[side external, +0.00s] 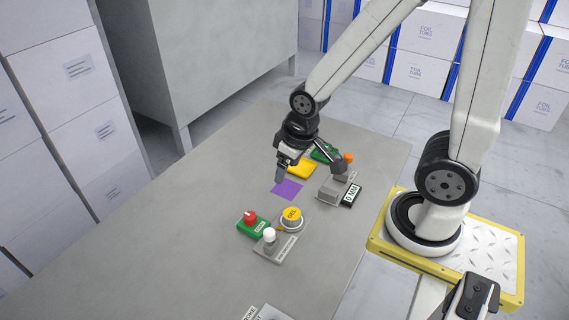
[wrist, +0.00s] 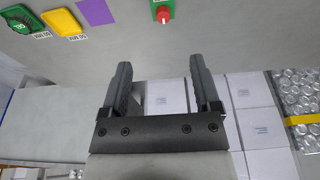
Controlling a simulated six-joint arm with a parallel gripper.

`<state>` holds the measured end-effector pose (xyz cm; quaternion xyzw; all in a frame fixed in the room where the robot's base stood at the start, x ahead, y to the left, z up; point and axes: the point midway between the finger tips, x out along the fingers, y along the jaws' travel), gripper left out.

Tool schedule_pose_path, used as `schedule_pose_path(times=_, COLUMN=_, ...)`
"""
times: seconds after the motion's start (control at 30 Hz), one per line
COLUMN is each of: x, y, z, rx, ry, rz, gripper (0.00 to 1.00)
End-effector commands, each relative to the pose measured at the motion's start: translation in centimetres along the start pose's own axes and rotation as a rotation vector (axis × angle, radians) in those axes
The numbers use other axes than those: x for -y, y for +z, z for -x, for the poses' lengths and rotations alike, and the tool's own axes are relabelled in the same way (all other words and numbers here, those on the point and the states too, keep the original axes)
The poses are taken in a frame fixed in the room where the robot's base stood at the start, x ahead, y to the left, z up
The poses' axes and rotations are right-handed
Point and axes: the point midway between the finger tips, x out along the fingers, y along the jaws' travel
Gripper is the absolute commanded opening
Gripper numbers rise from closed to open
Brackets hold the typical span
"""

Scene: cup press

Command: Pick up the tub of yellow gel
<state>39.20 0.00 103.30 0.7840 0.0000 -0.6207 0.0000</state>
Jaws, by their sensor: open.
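The tub of yellow gel (side external: 291,215) is a small round tub with a yellow, lettered top and a pale rim. It stands on the table in the side view, nearer the camera than my gripper (side external: 310,176). My gripper is above the table by the yellow pad and the purple square, apart from the tub. Its two dark fingers are spread in the wrist view (wrist: 160,62), with nothing between them. I cannot make out the tub in the wrist view.
A red knob on a green base (side external: 251,223) and a grey block with a white knob (side external: 272,245) stand close to the tub. The purple square (side external: 287,188), yellow pad (side external: 302,169) and orange-knobbed grey block (side external: 338,188) lie farther back. The table's left part (side external: 150,220) is clear.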

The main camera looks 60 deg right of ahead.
Motion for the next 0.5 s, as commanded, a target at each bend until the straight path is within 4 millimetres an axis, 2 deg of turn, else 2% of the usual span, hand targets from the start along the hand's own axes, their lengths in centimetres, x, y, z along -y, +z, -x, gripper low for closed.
schedule_pose_path(times=0.07, x=0.0, y=0.0, z=0.0, rx=0.0, ry=0.0, rz=0.0, gripper=0.83)
schedule_pose_path(times=0.1, x=0.0, y=0.0, z=0.0, rx=0.0, ry=0.0, rz=0.0, gripper=0.96)
schedule_pose_path(times=0.13, x=0.0, y=0.0, z=0.0, rx=0.0, ry=0.0, rz=0.0, gripper=1.0)
schedule_pose_path(times=0.5, x=-0.14, y=-0.12, z=-0.33, rx=0.007, ry=-0.003, rz=-0.04, gripper=1.0)
